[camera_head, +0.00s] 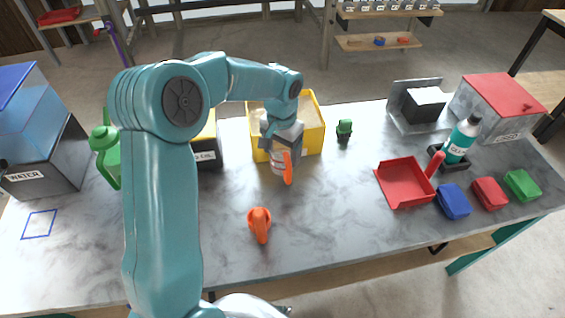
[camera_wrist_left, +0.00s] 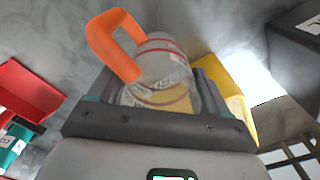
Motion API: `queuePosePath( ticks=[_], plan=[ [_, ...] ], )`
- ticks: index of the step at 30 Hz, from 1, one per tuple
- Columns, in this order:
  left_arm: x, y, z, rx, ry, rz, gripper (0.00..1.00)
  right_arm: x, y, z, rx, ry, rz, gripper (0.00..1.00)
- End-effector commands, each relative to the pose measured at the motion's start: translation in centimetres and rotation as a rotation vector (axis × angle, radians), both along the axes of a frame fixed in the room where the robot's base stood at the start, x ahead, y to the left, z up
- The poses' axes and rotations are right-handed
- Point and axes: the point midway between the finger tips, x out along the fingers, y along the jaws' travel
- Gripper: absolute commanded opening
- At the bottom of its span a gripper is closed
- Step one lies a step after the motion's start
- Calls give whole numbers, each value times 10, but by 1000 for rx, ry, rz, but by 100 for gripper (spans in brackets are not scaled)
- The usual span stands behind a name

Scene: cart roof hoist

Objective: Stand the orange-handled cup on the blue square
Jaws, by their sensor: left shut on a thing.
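The cup (camera_head: 278,167) is clear with red bands and an orange handle. My left gripper (camera_head: 281,150) is shut around its body, just in front of the yellow bin, with the handle facing the near side. In the left wrist view the cup (camera_wrist_left: 160,75) sits between the fingers, its handle sticking out to the upper left. I cannot tell whether its base touches the table. The blue square (camera_head: 39,224) is an empty outline on the table's left end, far left of the cup. My right gripper is not in view.
The yellow bin (camera_head: 311,136) stands behind the cup. An orange object (camera_head: 260,222) lies on the near table. A green can (camera_head: 106,155) and the WATER box (camera_head: 45,150) stand at left. A red dustpan (camera_head: 404,183) lies at right. My left arm crosses the view between cup and square.

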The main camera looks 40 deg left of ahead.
Motion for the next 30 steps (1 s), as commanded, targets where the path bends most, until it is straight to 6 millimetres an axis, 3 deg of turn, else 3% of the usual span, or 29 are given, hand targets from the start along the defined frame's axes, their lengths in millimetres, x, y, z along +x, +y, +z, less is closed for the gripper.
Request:
queuePosePath(
  ticks=[12,24,25,26,27,30],
  plan=[
    [2,0,-51,0,0,0,47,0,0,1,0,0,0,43],
    [2,0,-58,0,-1,0,47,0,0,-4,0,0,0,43],
    [2,0,-57,0,-1,0,84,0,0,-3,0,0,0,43],
    [2,0,-56,0,-1,0,94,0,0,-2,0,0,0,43],
    [2,0,-56,0,-1,0,100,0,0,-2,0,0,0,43],
    [2,0,-56,0,-1,0,100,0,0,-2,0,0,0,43]
  ],
)
